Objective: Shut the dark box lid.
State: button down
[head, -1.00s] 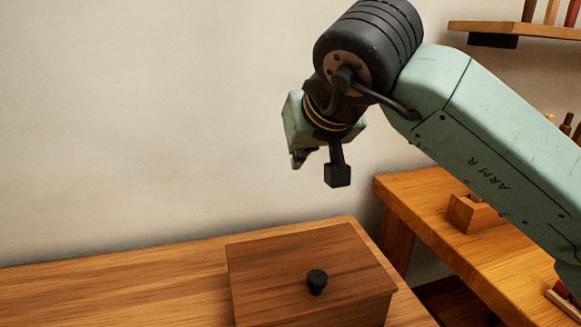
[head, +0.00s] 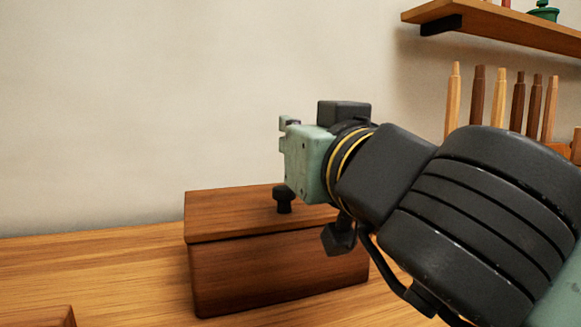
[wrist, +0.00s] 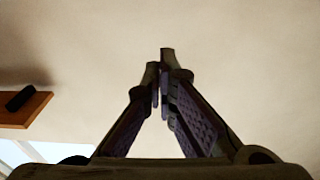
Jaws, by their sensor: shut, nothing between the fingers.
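The dark brown wooden box (head: 250,275) stands on the light wooden table. Its lid (head: 225,212) lies flat on top, with a thin dark seam along the front and no visible gap. My gripper (head: 287,130) is in front of and above the lid's right part in the head view, pointing left, and hides that part. I cannot tell whether it touches the lid. In the wrist view its fingers (wrist: 161,75) come together with nothing between them, against the plain wall.
The table (head: 110,275) is clear left of the box, except for a wooden corner (head: 45,316) at the bottom left. Several wooden pegs or handles (head: 500,98) stand at the right. A wall shelf (head: 490,35) is at the upper right.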

aim_at(299, 218)
jog(key=f+b, duration=0.1)
jog(key=s+f+t+b, duration=0.1)
jog(key=b, duration=0.1)
jog(key=f+b, duration=0.1)
jog(key=shift+s+d+f+t+y, duration=0.15)
jog(key=shift+d+f+t+y, duration=0.1)
jog(key=shift+d+t+y, duration=0.05)
jog(key=shift+s+d+f+b, duration=0.2)
jog(key=shift+s+f+b, duration=0.4)
jog(key=shift+b, duration=0.4)
jog(key=shift+f, duration=0.3)
